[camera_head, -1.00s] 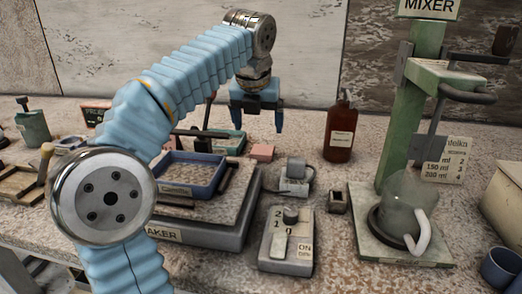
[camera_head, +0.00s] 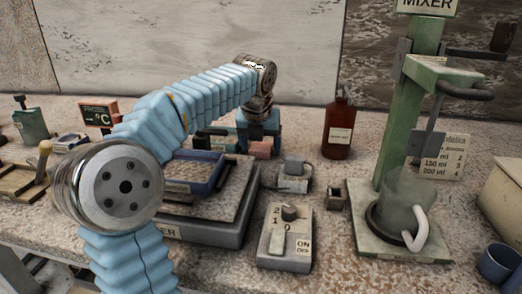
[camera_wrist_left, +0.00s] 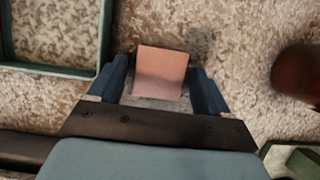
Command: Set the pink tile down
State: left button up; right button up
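The pink tile (camera_head: 262,150) lies on the speckled counter to the right of the green-rimmed tray. In the left wrist view the tile (camera_wrist_left: 160,72) sits between the two blue fingers of my left gripper (camera_wrist_left: 160,82). In the head view my left gripper (camera_head: 260,142) points down at the tile, its fingers on either side. The fingers look open, with narrow strips of counter showing beside the tile. Whether the fingertips touch it is hard to see. My right gripper is not in view.
A brown bottle (camera_head: 339,128) stands right of the gripper. The blue tray (camera_head: 193,172) rests on the shaker platform (camera_head: 218,228) in front. A small grey device (camera_head: 293,177) sits nearby, and the green mixer stand (camera_head: 410,120) rises further right.

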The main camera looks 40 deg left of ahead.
aim_at(261, 147)
pick_arm(q)
jog(key=c, duration=1)
jog(key=shift+r, duration=5)
